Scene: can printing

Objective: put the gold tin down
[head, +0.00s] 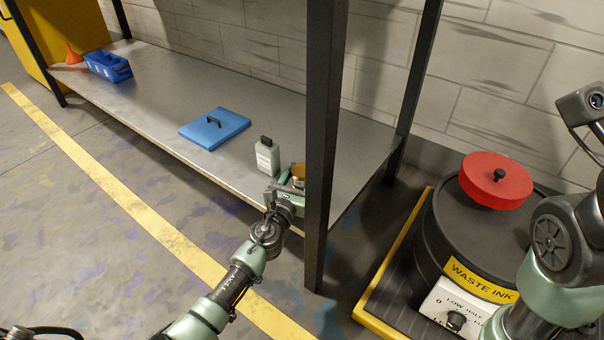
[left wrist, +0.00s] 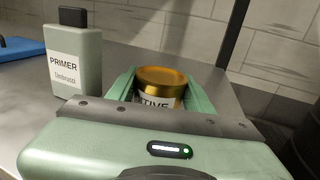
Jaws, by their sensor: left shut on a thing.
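The gold tin (left wrist: 162,84) has a gold lid and a pale label ending in "TIVE". It stands upright between the fingers of my left gripper (left wrist: 160,92), which is shut on it. In the head view, the left gripper (head: 290,184) is at the front edge of the metal shelf (head: 250,95), just left of the dark post. There the gold tin (head: 298,171) is mostly hidden by the gripper and post. I cannot tell whether its base touches the shelf. My right gripper is not in view; only part of my right arm shows at the right edge.
A primer bottle (head: 267,157) stands just left of the tin. A blue lidded panel (head: 215,128), a blue bin (head: 108,66) and an orange funnel (head: 73,54) are farther left. The dark post (head: 322,150) is close on the right. A waste ink drum (head: 455,230) with a red lid (head: 495,180) stands right.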

